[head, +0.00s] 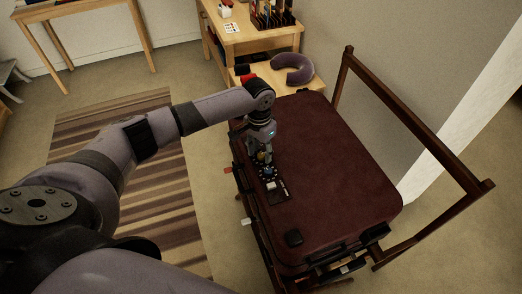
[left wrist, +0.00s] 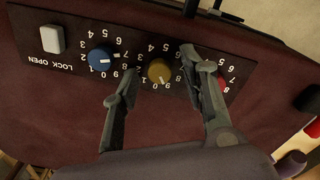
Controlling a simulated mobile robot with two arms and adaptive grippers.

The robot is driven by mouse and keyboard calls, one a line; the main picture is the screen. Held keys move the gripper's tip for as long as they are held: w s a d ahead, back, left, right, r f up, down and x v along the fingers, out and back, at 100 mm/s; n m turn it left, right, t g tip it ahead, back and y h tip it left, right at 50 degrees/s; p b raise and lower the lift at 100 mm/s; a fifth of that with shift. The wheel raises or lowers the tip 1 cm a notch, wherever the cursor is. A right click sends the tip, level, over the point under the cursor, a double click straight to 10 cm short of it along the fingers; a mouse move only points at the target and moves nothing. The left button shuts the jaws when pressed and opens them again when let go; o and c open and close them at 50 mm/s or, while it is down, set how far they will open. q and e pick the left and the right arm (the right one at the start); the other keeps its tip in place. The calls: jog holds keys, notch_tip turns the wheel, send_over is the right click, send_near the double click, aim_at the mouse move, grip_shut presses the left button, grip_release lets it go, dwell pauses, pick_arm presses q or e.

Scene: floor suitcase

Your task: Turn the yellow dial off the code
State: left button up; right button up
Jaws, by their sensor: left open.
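The yellow dial (left wrist: 159,72) sits on the dark lock panel of the suitcase, ringed by white numbers. Its pale mark points to the bottom of the picture, near the 0; the exact number is hard to read. My left gripper (left wrist: 158,68) is open, one finger on each side of the dial; contact is not clear. In the head view my left gripper (head: 263,157) points down over the panel at the left edge of the maroon suitcase (head: 335,175), and hides much of the dial. My right gripper is out of view.
A blue dial (left wrist: 101,59) is left of the yellow one, and a red dial (left wrist: 222,85) is partly hidden behind the right finger. A grey slider (left wrist: 53,39) sits by LOCK OPEN. A wooden rack (head: 420,135) stands right; a neck pillow (head: 293,69) lies behind.

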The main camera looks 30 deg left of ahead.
pick_arm(q)
jog(key=shift+c, duration=0.5)
grip_shut()
jog(key=shift+r, duration=0.1)
jog(key=shift+r+m+p, duration=0.1)
jog(key=shift+m+p, duration=0.7)
jog(key=shift+p, duration=0.05)
jog(key=m+p, duration=0.1)
jog(key=m, duration=0.1)
jog(key=shift+m+p, duration=0.3)
jog(key=m+p, duration=0.1)
jog(key=m, duration=0.3)
jog(key=shift+w+p, duration=0.1)
jog(key=shift+p, duration=0.25)
jog(key=m, duration=0.5)
jog(key=shift+m+p, duration=0.4)
